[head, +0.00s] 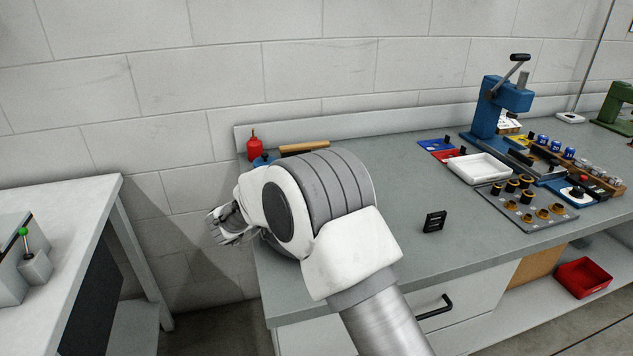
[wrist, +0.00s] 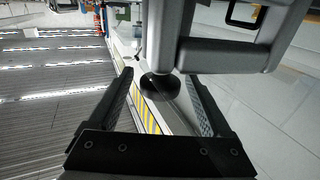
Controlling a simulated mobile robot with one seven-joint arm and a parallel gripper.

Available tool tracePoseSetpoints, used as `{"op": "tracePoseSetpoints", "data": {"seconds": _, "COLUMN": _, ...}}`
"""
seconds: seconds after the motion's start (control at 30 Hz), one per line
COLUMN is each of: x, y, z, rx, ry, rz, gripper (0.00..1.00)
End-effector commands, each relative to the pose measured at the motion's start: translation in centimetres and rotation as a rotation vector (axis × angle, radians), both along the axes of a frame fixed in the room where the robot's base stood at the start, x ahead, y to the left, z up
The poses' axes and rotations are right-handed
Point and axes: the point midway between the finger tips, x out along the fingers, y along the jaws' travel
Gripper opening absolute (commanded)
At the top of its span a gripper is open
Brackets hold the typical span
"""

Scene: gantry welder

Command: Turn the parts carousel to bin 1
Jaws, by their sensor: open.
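I cannot pick out the parts carousel or its bin 1 for certain in either view. A small blue item (head: 264,160) shows at the back left of the bench, partly hidden behind my arm. My gripper is at the end of my arm, past the bench's left edge in the head view, with its fingers not clear there. In the wrist view my gripper (wrist: 158,78) is open, its two dark fingers spread apart. A dark round knob-like piece (wrist: 160,88) shows between the fingers, below a grey body; I cannot tell its distance or whether anything touches it.
The grey bench (head: 400,190) carries a blue press (head: 503,103), a white tray (head: 480,168), a peg plate (head: 527,208) and a black slotted block (head: 434,221). A red bottle (head: 254,148) stands at the back left. A second bench (head: 70,215) stands left across a gap.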

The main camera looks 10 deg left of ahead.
Motion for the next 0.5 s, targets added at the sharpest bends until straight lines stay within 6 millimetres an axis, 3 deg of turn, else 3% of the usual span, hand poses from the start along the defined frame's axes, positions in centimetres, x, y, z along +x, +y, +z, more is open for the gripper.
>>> {"op": "tracePoseSetpoints", "data": {"seconds": 0.27, "x": -1.3, "y": 1.2, "z": 0.0, "rx": 0.000, "ry": 0.002, "rz": 0.003, "gripper": 0.83}}
{"op": "tracePoseSetpoints", "data": {"seconds": 0.5, "x": -5.6, "y": 4.7, "z": 0.0, "rx": 0.000, "ry": 0.002, "rz": 0.005, "gripper": 0.83}}
